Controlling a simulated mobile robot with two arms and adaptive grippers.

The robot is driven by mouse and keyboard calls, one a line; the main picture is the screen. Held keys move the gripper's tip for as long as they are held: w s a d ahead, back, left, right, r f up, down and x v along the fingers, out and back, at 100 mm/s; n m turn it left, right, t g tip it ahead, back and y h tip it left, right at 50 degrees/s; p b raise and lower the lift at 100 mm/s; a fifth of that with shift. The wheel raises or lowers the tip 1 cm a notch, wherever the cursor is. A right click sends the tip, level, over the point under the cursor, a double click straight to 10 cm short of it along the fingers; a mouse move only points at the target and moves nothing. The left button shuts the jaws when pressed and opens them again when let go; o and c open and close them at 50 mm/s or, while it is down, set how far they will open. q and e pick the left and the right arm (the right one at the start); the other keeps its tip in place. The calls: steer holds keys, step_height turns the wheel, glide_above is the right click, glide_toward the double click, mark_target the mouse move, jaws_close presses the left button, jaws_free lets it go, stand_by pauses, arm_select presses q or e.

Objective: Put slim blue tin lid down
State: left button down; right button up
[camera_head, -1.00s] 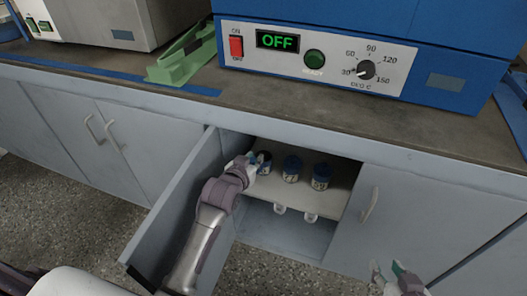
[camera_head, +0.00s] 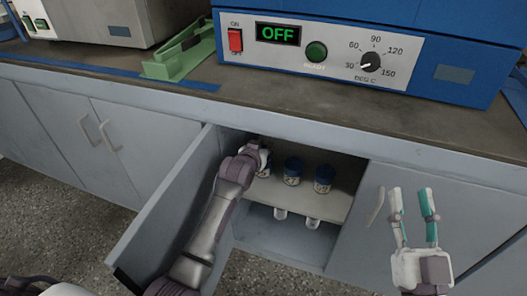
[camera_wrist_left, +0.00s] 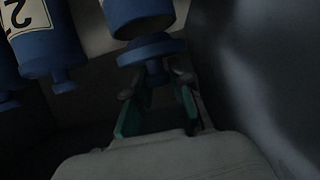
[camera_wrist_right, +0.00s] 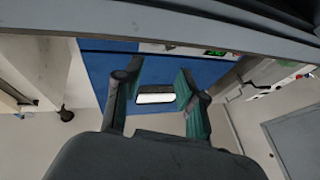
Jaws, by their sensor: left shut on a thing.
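My left gripper (camera_wrist_left: 157,100) reaches into the open cupboard and is shut on the knob of the slim blue tin lid (camera_wrist_left: 150,50). The lid is right by the end of a blue tin (camera_wrist_left: 138,15); I cannot tell whether they touch. In the head view my left gripper (camera_head: 256,155) largely hides that tin and the lid. My right gripper (camera_head: 414,202) is open and empty, raised in front of the closed right cupboard door.
Two more blue labelled tins (camera_head: 292,171) (camera_head: 324,178) stand on the same shelf (camera_head: 300,199), to the right. Small clear vessels (camera_head: 281,213) show below the shelf. The open left door (camera_head: 165,205) flanks my left arm. A blue oven (camera_head: 400,70) stands on the counter.

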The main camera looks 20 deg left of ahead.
arm_select(q)
steer(key=shift+f, duration=0.35)
arm_select(e)
steer(key=shift+s+r+t, duration=0.35)
steer(key=shift+r+t, duration=0.25)
steer(key=shift+r, duration=0.2)
arm_select(q)
steer(key=shift+f, duration=0.2)
steer(key=shift+f, duration=0.3)
steer(key=c, duration=1)
jaws_free()
arm_select(e)
steer(key=shift+s+r, duration=0.1)
